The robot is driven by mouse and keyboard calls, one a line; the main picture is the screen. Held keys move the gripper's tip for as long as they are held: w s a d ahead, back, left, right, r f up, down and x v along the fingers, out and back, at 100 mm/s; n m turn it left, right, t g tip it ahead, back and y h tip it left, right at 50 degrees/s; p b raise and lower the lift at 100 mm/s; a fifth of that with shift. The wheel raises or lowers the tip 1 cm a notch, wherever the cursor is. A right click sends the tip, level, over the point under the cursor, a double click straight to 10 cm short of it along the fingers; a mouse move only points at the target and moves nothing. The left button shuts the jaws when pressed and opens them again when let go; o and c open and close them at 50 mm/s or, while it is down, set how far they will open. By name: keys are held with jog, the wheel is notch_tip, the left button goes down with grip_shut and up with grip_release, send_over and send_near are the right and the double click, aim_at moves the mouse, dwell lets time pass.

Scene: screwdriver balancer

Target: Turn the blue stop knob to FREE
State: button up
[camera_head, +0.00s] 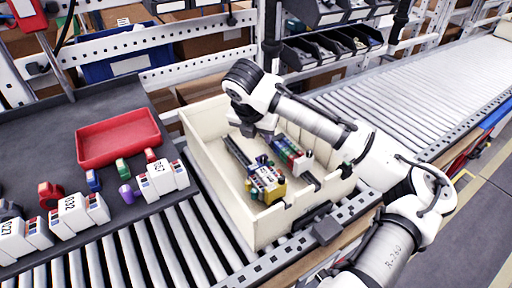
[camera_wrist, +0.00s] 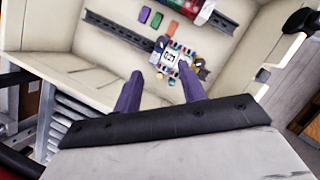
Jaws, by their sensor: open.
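My gripper (camera_head: 250,128) hangs over the cream crate (camera_head: 222,187). In the wrist view its two fingers (camera_wrist: 160,90) are apart, with nothing held between them. Beyond the fingertips, on the crate floor, sits a white-labelled module (camera_wrist: 170,58) with small coloured parts around it, some of them blue. In the head view this cluster (camera_head: 266,184) shows yellow, green and blue parts. I cannot make out a blue stop knob or a FREE mark in either view. A red unit (camera_head: 26,14) is cut off at the upper left, with a metal rod below it.
A dark bench (camera_head: 40,130) at left carries a red tray (camera_head: 118,138), numbered white modules (camera_head: 160,180) and small coloured blocks. Dark rails and more modules lie in the crate. Its walls stand close around my gripper. The roller conveyor (camera_head: 420,88) at right is clear.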

aim_at(264, 157)
jog(key=p+x, duration=0.3)
jog(key=x, duration=1)
jog(key=shift+w+d+f, duration=0.1)
jog(key=shift+f, duration=0.2)
jog(key=shift+c, duration=0.4)
grip_shut()
